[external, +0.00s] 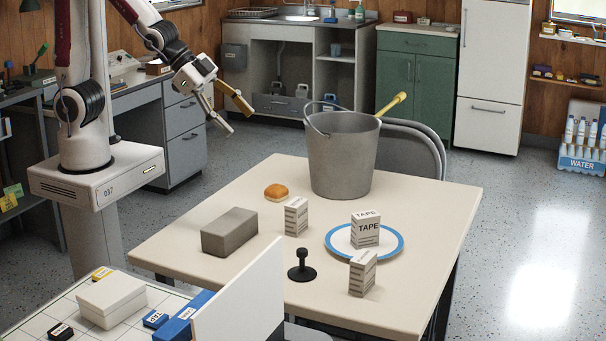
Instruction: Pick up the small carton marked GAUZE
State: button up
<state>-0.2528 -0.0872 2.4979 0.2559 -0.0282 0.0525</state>
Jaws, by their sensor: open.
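Three small white-and-grey cartons are on the cream table. One carton (296,217) stands left of the plate; its label is too small to read. The carton marked TAPE (365,231) stands on a blue-rimmed white plate (336,255). Another carton (362,274) stands at the plate's front edge; its marking is too small to read for sure. I cannot tell which carton is marked GAUZE. My gripper (239,119) is open and empty, in the air beyond the table's far left side, well away from the cartons.
A large grey bucket (342,160) stands at the table's back. A bun (276,193), a grey block (229,232) and a black stamp (301,267) lie around the left carton. A white panel (240,300) rises at the front. The table's (440,215) right side is clear.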

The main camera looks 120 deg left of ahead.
jog(key=w+a+f+t, duration=0.2)
jog(key=w+a+f, duration=0.1)
jog(key=w+f, duration=0.3)
jog(key=t+h, duration=0.3)
send_near(291, 201)
jog(key=shift+f+x, duration=0.25)
jog(key=shift+x, duration=0.9)
jog(key=shift+s, duration=0.1)
jog(key=shift+x, duration=1.25)
jog(key=shift+x, duration=2.6)
jog(key=shift+a, duration=0.1)
jog(key=shift+c, duration=0.3)
jog(key=c, duration=1)
